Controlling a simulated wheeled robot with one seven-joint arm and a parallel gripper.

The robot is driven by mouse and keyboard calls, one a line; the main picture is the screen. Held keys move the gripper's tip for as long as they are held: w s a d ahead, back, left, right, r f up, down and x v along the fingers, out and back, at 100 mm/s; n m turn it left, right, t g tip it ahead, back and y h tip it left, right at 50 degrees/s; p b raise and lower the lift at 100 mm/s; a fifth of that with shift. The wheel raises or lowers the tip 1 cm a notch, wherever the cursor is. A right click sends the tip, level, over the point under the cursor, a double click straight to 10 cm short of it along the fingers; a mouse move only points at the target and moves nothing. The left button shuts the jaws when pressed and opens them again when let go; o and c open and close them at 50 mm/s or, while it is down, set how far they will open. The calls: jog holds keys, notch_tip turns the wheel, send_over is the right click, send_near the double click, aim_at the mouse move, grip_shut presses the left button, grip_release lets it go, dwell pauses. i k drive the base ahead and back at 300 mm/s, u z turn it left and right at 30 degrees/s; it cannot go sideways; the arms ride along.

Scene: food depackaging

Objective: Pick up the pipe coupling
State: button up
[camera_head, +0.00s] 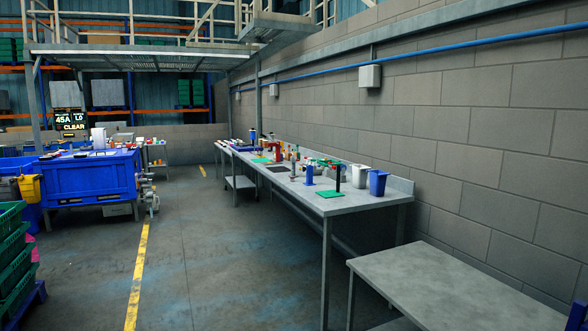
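I cannot make out the pipe coupling among the small items in the head camera view. A long grey workbench (362,201) along the right wall carries many small objects, most too small to identify. Near its close end stand a blue container (377,183), a whitish container (360,175), a thin black upright post (338,179) and a blue upright piece with a wider base (309,176). A green mat (330,194) lies near the front edge. My gripper is not in view.
An empty grey table (455,290) stands at the near right. A blue bin (90,180) stands at left, with a small yellow bucket (29,187) beside it. Green crates (13,255) are stacked at the near left. The floor (215,260) between is clear, with a yellow line.

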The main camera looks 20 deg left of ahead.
aim_at(292, 158)
jog(key=u, duration=0.35)
jog(key=i, duration=0.85)
jog(key=u, duration=1.1)
jog(key=i, duration=2.55)
jog(key=u, duration=0.45)
jog(key=i, duration=2.65)
jog(key=z, duration=1.2)
jog(key=i, duration=2.05)
jog(key=z, duration=1.25)
jog(key=i, duration=0.75)
jog(key=u, duration=0.05)
